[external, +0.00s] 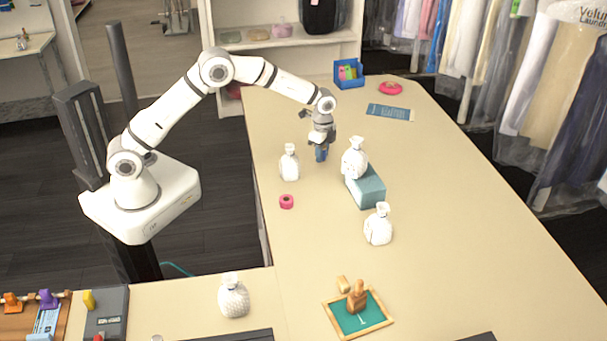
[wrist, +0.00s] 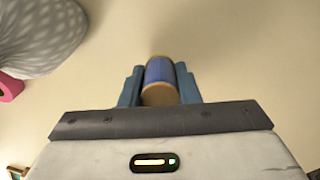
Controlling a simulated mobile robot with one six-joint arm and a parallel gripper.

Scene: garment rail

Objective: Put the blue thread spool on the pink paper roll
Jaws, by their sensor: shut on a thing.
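My gripper (external: 321,149) is shut on the blue thread spool (wrist: 159,72), which has tan ends. In the wrist view the spool sits between the two blue-grey fingers (wrist: 160,86). In the external view the spool is mostly hidden by the gripper, which is above the long table between two white bottle-like vessels. A small pink roll (external: 286,201) with a dark hole lies on the table, to the left of and nearer the camera than my gripper. Part of it shows at the left edge of the wrist view (wrist: 9,88). Nothing is seen on top of it.
A white vessel (external: 289,163) stands just behind the pink roll. Another (external: 354,158) stands by a teal box (external: 366,188), and a third (external: 378,226) is nearer. A second pink-red ring (external: 390,88) lies at the far end. The table right of the box is clear.

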